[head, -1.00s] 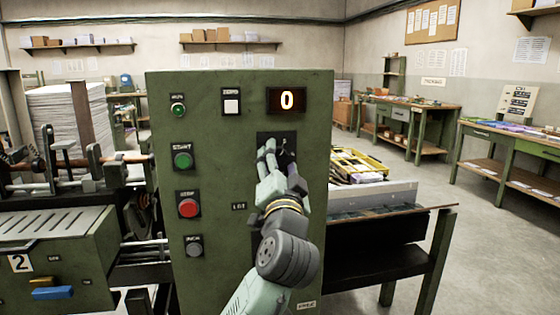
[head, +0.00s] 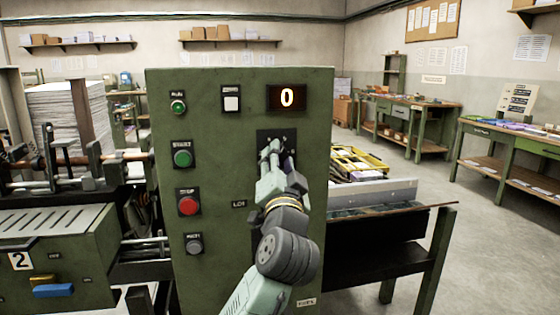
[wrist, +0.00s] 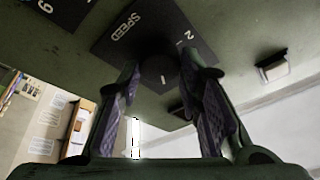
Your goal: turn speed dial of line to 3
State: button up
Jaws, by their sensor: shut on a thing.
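The speed dial is a dark round knob (wrist: 160,70) on a black plate (wrist: 126,42) marked SPEED, seen turned over in the wrist view. A 2 shows on the plate, and a pale line shows at the knob. In the head view the plate (head: 290,136) is on the green control panel (head: 220,265), below a display (head: 287,98) reading 0. My gripper (head: 277,155) covers the knob there. In the wrist view its fingers (wrist: 163,75) are on both sides of the knob, shut on it. Most of the plate's other numbers are hidden.
Green (head: 182,157), red (head: 188,203) and grey (head: 194,243) buttons run down the panel's left side. A yellow tray (head: 358,162) and an outfeed table (head: 430,212) are to the right.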

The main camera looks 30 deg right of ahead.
jog(key=shift+n, duration=0.3)
jog(key=shift+d+f+n+t+y+b, duration=0.1)
jog(key=shift+f+n+t+y+b, duration=0.15)
jog(key=shift+n+y+b, duration=0.55)
jog(key=n+t+y+b, duration=0.1)
jog(key=n, duration=0.4)
jog(key=shift+s+d, duration=0.1)
jog(key=n+y, duration=0.1)
jog(key=n, duration=0.1)
jog(key=n+y+b, duration=0.1)
jog(key=n, duration=0.1)
jog(key=shift+d+r+t, duration=0.1)
jog(key=shift+r+t, duration=0.05)
jog(key=shift+t, duration=0.2)
jog(key=shift+r+n+y+b, duration=0.1)
jog(key=shift+n+y+b, duration=0.15)
jog(key=shift+n+y, duration=0.7)
jog(key=shift+n+y+b, duration=0.25)
jog(key=shift+n+y, duration=0.1)
jog(key=shift+n, duration=1.2)
jog(key=o, duration=1.2)
jog(key=shift+c, duration=0.2)
